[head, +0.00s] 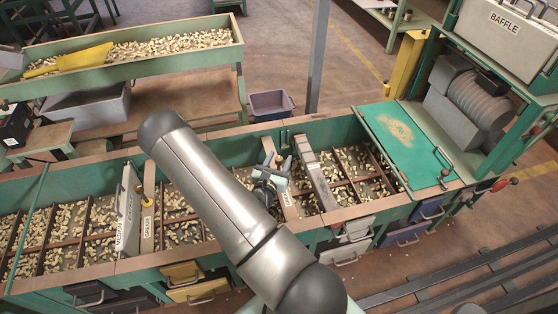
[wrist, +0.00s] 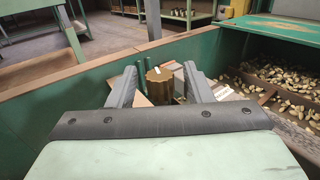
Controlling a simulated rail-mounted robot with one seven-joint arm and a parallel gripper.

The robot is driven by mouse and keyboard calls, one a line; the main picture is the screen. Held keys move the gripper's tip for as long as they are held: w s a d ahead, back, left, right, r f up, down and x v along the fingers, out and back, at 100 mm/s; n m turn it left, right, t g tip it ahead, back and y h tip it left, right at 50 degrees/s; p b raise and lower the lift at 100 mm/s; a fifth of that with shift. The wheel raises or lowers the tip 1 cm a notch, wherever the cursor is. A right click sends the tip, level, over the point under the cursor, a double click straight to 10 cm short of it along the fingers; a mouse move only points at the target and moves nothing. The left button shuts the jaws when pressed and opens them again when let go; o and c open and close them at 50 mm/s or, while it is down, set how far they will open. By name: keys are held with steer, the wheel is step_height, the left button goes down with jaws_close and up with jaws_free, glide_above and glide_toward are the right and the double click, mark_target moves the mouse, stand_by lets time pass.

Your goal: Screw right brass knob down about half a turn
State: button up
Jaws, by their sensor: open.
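The right brass knob (wrist: 159,86) is a lobed, dull gold knob with a small pale mark on top. In the wrist view it shows between the two grey fingers of my gripper (wrist: 160,78). The fingers are open and stand to either side of it, with no clear contact. Whether the knob is fully between the fingers or a little beyond them is hard to tell. In the head view my gripper (head: 271,178) is over the hopper by the right divider, and the knob cannot be made out there.
Grey divider plates (head: 316,180) stand close to the right of my gripper. Green rods (wrist: 142,68) rise close by the knob. Nut-filled compartments (head: 355,165) lie to the right, with a green cover (head: 405,140) beyond. A green hopper wall (wrist: 60,105) runs behind.

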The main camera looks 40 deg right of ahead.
steer(key=shift+d, duration=0.1)
steer(key=c, duration=1)
steer(key=shift+m+g, duration=0.3)
steer(key=shift+g, duration=0.1)
steer(key=m+g+h, duration=0.2)
steer(key=g, duration=0.1)
steer(key=shift+w+m+g, duration=0.1)
steer(key=shift+m+g, duration=0.2)
steer(key=shift+g, duration=0.1)
steer(key=m+g, duration=0.2)
steer(key=g, duration=0.1)
steer(key=m+g+b, duration=0.1)
steer(key=g, duration=0.1)
steer(key=shift+f+m+g+h, duration=0.1)
steer(key=shift+m+g+h, duration=0.2)
steer(key=shift+m+g, duration=0.1)
steer(key=m+g+b, duration=0.1)
steer(key=m+g, duration=0.1)
steer(key=g, duration=0.1)
steer(key=m+g+y, duration=0.1)
steer(key=m+g, duration=0.1)
steer(key=g, duration=0.1)
steer(key=shift+y+b, duration=0.3)
steer(key=shift+b, duration=0.1)
steer(key=shift+m+g+y+b, duration=0.6)
steer(key=shift+m+g+y, duration=0.65)
steer(key=shift+g, duration=0.65)
steer(key=shift+m+g, duration=0.3)
steer(key=shift+m, duration=0.05)
